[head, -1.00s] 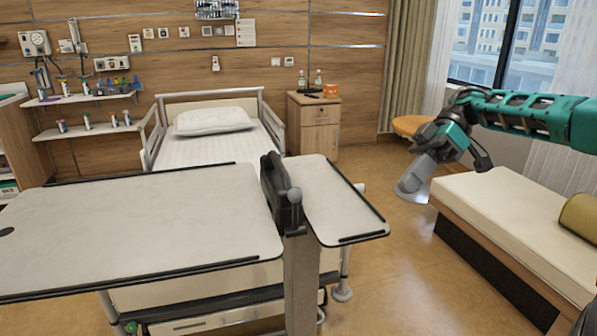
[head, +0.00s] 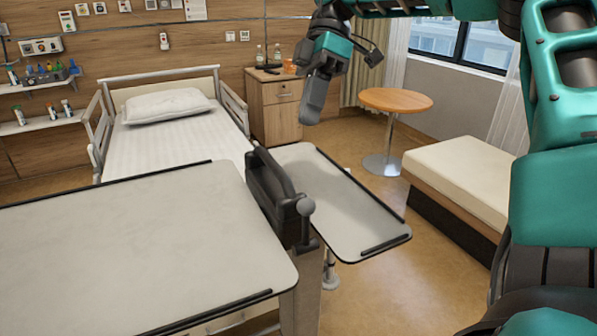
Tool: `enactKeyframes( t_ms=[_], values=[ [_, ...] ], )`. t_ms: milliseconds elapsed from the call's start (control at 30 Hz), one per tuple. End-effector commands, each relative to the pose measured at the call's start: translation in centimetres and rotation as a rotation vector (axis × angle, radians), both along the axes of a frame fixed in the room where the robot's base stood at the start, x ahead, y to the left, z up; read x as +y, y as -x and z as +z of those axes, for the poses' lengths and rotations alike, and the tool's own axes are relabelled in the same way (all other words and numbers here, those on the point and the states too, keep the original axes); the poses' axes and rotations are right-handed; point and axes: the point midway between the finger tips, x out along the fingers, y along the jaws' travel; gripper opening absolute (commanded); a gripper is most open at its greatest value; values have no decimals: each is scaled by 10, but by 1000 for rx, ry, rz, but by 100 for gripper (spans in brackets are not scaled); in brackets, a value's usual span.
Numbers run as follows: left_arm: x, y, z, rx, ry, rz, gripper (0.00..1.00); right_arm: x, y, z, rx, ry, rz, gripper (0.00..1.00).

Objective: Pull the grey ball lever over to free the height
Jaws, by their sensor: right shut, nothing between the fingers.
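The grey ball lever (head: 306,207) stands up at the near end of the dark handle housing (head: 270,185), on top of the overbed table's column. The overbed table has a large top (head: 130,250) on the left and a smaller top (head: 345,205) on the right, both pale with black edge strips. My right gripper (head: 312,110) is shut and empty. It points down, above and beyond the smaller top in the picture, well apart from the lever. My left gripper is not in view.
The bed with a white pillow (head: 166,105) stands behind the table. A wooden bedside cabinet (head: 275,108) holds bottles. A round wooden table (head: 396,100) and a cushioned bench (head: 465,170) are at the right. Open floor lies between bench and overbed table.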

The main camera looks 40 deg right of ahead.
Motion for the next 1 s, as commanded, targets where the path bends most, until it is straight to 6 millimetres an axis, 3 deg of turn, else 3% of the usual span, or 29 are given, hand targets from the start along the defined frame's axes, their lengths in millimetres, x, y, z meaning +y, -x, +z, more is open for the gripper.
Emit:
enactKeyframes(
  t_ms=[400, 700, 1000],
  values=[
    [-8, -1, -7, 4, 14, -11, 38, 46, 20, -74, 3, -6, 3, 0],
    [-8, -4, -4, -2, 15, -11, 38, 60, 47, -76, -1, -4, 0, 0],
    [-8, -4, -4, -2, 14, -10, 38, 63, 53, -77, -1, -1, -2, 0]
  ],
)
